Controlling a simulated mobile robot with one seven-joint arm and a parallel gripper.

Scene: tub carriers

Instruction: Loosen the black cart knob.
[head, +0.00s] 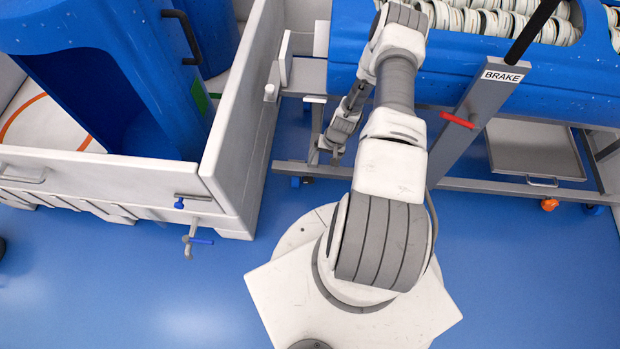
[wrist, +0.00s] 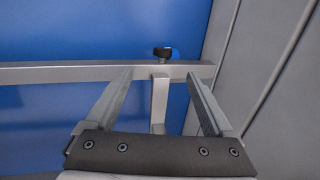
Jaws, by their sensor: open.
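The black knob (wrist: 162,54) sits on top of a grey metal rail in the wrist view, where a short upright bar (wrist: 159,98) meets the rail. My gripper (wrist: 160,74) is open. Its two fingers stand to the left and right of the upright bar, and the knob shows beyond the fingertips, between them. Nothing is held, and I see no contact with the knob. In the head view my gripper (head: 331,146) hangs low by the left end of the cart frame (head: 458,187). I cannot make out the black knob there.
The cart carries a blue tub (head: 462,67) with pale rolls. A grey post labelled BRAKE (head: 487,98) has a red lever (head: 458,120). A white-walled crate (head: 240,110) with a blue tub (head: 118,75) stands left. A grey panel (wrist: 254,65) is close right of my gripper.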

